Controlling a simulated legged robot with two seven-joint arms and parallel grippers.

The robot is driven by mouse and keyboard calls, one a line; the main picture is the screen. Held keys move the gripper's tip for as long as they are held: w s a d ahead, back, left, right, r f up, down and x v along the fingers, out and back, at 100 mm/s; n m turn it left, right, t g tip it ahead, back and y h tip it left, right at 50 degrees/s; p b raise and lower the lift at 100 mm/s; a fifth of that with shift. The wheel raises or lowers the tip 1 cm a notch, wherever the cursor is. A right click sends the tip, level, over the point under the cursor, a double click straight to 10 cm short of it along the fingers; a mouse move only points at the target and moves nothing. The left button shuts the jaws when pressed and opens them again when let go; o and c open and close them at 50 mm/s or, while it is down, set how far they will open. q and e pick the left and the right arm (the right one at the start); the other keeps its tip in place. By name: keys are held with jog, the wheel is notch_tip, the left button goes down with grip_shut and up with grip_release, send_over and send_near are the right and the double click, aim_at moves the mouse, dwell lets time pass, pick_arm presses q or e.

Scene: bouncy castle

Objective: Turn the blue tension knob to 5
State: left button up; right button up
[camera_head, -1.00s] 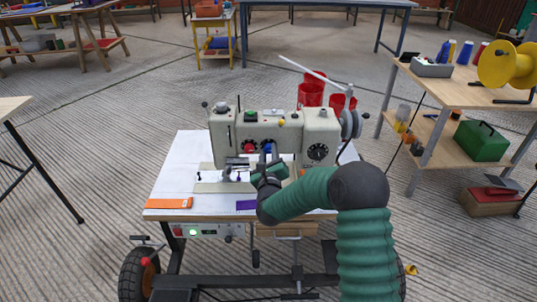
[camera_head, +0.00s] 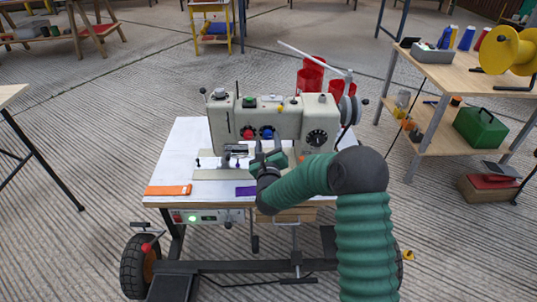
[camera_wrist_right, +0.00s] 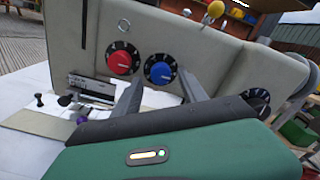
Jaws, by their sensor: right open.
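The blue tension knob (camera_head: 267,132) is on the front of the cream sewing machine (camera_head: 286,119), just right of a red knob (camera_head: 248,133). In the right wrist view the blue knob (camera_wrist_right: 160,71) sits on a black dial with white marks, beside the red knob (camera_wrist_right: 121,62). A light pointer mark shows on the blue knob, but the numbers are too small to read. My right gripper (camera_head: 268,148) is open and empty, in front of and a little below the blue knob. In the wrist view its two fingers (camera_wrist_right: 162,88) stand apart, below and beside the knob, with no clear contact.
The machine stands on a white-topped wheeled table (camera_head: 180,165) with an orange strip (camera_head: 168,191) at its front edge. A black numbered dial (camera_head: 317,138) is right of the knobs. A wooden shelf unit (camera_head: 455,95) stands to the right.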

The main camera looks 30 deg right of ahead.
jog(key=p+v, duration=0.4)
jog(key=v, duration=1.2)
jog(key=shift+p, duration=0.4)
jog(key=shift+d, duration=0.1)
jog(key=s+a+f+n+g+y, duration=0.1)
jog(key=a+f+n+g+y, duration=0.4)
jog(key=n, duration=0.6)
jog(key=s+a+f+n+y, duration=0.1)
jog(key=a+n+y, duration=0.4)
jog(key=n, duration=0.5)
jog(key=s+a+n+g+p, duration=0.1)
jog(key=s+a+n+g, duration=0.2)
jog(key=s+n+g, duration=0.9)
jog(key=s+r+n+t+p, duration=0.1)
jog(key=s+r+t+p, duration=0.1)
jog(key=r+p, duration=1.7)
jog(key=s+r+n+t+p, duration=0.1)
jog(key=r+n+t+p, duration=0.1)
jog(key=r+p, duration=1.7)
jog(key=shift+s, duration=0.4)
